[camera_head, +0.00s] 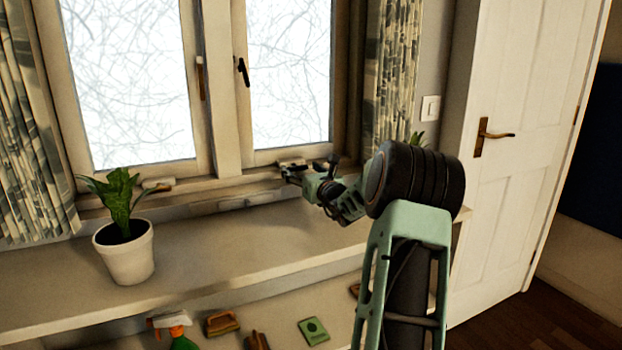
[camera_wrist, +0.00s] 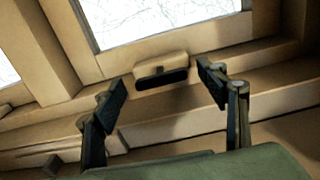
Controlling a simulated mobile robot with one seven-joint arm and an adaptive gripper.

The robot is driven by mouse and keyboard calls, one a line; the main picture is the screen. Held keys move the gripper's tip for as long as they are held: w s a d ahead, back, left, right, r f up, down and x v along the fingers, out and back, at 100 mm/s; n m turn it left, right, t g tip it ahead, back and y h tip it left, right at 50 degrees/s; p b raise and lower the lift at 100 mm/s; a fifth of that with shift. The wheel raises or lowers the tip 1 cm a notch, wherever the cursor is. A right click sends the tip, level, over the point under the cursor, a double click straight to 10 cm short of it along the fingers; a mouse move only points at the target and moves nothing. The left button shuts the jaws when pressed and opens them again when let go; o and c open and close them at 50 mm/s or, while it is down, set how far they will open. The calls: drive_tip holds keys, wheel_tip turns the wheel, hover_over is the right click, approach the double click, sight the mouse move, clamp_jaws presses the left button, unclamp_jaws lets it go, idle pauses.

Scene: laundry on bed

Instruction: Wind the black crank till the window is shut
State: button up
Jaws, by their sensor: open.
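The black crank (camera_wrist: 162,78) shows in the wrist view as a short dark bar on a beige housing (camera_wrist: 160,65) at the foot of the window frame. My gripper (camera_wrist: 162,88) is open, one finger on each side of the crank, with visible space between each finger and it. In the head view my gripper (camera_head: 288,170) reaches to the sill below the right window (camera_head: 288,75) and largely hides the crank there. I cannot tell from these views how far the window stands open.
A potted plant (camera_head: 128,262) stands on the left of the shelf (camera_head: 225,245). A black window handle (camera_head: 242,71) is on the right window's frame. Curtains (camera_head: 392,75) hang at both sides. A spray bottle (camera_head: 178,335) and several small items lie below. The shelf's middle is clear.

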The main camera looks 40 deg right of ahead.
drive_tip(key=v, duration=0.9)
drive_tip(key=shift+s, duration=0.1)
